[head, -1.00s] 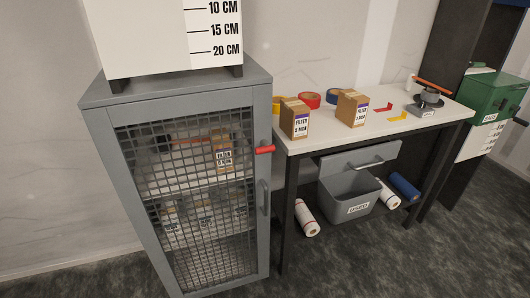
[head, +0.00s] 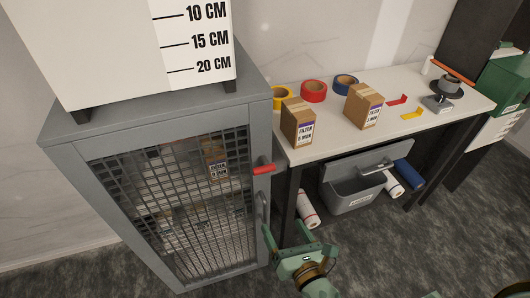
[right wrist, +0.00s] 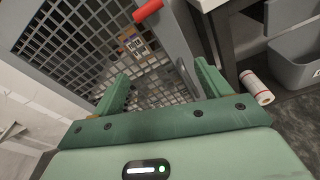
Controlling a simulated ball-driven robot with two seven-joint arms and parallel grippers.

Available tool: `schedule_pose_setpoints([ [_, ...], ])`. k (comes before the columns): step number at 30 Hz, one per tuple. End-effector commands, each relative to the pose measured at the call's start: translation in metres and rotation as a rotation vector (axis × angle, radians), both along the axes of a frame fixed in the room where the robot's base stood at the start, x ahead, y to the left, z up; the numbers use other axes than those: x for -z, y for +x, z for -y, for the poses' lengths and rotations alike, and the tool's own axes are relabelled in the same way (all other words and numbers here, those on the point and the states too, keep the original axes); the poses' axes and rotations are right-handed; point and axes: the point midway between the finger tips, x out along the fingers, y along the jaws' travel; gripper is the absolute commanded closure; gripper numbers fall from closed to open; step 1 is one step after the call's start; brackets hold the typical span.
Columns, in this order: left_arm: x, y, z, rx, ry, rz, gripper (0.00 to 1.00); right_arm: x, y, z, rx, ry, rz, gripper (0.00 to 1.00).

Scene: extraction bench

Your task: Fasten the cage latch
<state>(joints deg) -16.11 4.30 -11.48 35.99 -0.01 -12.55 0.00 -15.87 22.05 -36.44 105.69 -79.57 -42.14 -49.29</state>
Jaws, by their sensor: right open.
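The grey cage (head: 60,160) stands at the left with its mesh door (head: 170,205) closed or nearly so; I cannot tell if it is flush. The red handle also shows at the top of the right wrist view (right wrist: 147,9). A grey pull handle (head: 262,209) sits below it. My right gripper (head: 284,236) is open and empty, in front of the door's right edge, below the red handle and apart from it. My left gripper is not in view.
A white bench (head: 400,125) stands right of the cage, holding filter boxes (head: 298,123), tape rolls (head: 313,91) and a small stand. Under it are a grey bin (head: 350,195) and paper rolls (head: 308,208). A white box (head: 120,45) with a height scale sits on the cage.

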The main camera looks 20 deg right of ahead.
Motion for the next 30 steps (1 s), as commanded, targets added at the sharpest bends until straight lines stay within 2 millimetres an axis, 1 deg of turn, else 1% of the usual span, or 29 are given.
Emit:
schedule_pose_setpoints([
  [1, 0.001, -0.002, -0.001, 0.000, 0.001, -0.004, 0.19, -0.019, 0.002, -0.003, -0.002, -0.084, 0.066, 0.24],
  [2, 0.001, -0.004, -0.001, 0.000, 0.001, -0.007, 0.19, -0.028, 0.003, -0.002, 0.001, -0.142, 0.100, 0.24],
  [3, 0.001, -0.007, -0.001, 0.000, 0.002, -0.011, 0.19, -0.032, 0.003, 0.000, 0.007, -0.207, 0.125, 0.24],
  [6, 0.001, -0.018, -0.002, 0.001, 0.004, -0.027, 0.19, -0.033, 0.005, 0.003, 0.017, -0.289, 0.140, 0.24],
  [8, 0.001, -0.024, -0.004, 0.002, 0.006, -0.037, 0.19, -0.033, 0.008, 0.003, 0.017, -0.304, 0.140, 0.24],
  [11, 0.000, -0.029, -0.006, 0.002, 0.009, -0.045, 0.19, -0.034, 0.021, 0.003, 0.018, -0.308, 0.141, 0.24],
  [14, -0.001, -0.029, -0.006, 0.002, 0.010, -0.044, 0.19, -0.034, 0.042, 0.002, 0.017, -0.304, 0.141, 0.24],
  [21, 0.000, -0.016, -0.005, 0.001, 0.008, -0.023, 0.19, -0.033, 0.105, 0.000, 0.017, -0.303, 0.139, 0.24],
  [24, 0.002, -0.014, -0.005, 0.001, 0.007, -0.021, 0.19, -0.032, 0.127, -0.001, 0.017, -0.302, 0.138, 0.24],
  [27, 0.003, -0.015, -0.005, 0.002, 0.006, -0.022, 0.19, -0.032, 0.145, -0.002, 0.016, -0.303, 0.137, 0.24],
  [30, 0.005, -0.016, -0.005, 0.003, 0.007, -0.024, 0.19, -0.031, 0.157, -0.002, 0.016, -0.302, 0.136, 0.24],
])
